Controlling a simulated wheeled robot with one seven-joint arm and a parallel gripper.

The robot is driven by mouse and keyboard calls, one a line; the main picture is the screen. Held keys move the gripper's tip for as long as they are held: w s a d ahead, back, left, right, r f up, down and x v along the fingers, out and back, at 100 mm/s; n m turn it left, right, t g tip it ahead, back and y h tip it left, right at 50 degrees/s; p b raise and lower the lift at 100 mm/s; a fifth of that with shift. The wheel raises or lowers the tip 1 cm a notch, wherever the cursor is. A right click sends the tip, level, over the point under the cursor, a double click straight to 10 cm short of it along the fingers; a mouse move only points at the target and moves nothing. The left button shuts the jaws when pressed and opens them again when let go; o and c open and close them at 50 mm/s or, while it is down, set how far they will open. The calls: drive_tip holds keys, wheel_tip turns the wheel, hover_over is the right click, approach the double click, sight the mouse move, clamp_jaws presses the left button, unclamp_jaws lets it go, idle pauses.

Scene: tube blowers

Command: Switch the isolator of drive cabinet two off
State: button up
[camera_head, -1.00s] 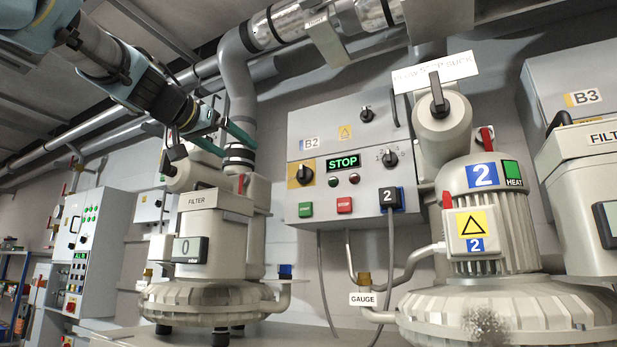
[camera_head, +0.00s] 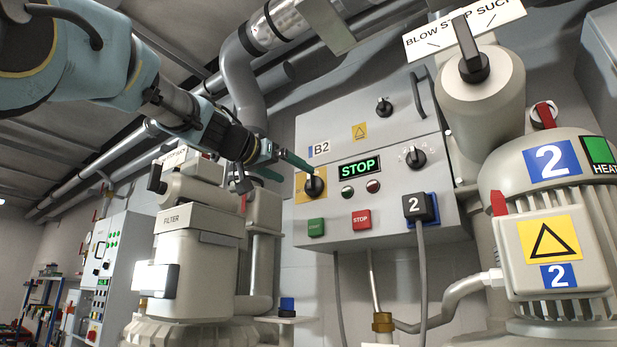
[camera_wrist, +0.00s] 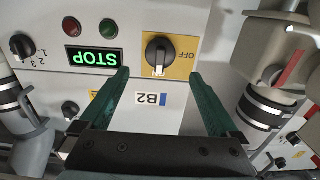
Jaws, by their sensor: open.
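Drive cabinet B2 (camera_head: 350,225) is a grey wall box with a lit green STOP display. Its isolator (camera_head: 315,186) is a black rotary knob on a yellow plate at the cabinet's left side. In the wrist view, which shows the cabinet upside down, the isolator (camera_wrist: 158,55) stands lengthwise toward the ON mark, with OFF to the picture's right. My gripper (camera_head: 297,176) is open, its green fingers reaching toward the knob. In the wrist view the fingertips (camera_wrist: 158,74) lie to either side of the knob and a little short of it; I see no contact.
Below the display are a green button (camera_head: 316,227), a red stop button (camera_head: 361,219) and a black plug (camera_head: 419,208) marked 2. A second rotary knob (camera_head: 413,157) is on the right. Blower 2 (camera_head: 550,240) stands at the right; a filter unit (camera_head: 198,240) stands at the left.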

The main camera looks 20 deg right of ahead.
sight(309, 182)
drive_tip(key=p+x, duration=0.2)
drive_tip(key=x, duration=0.4)
drive_tip(key=shift+w+d+p, duration=0.2)
drive_tip(key=shift+d+p, duration=0.15)
drive_tip(key=shift+p, duration=0.05)
drive_tip(key=c, duration=1.4)
drive_tip(key=shift+o, duration=0.2)
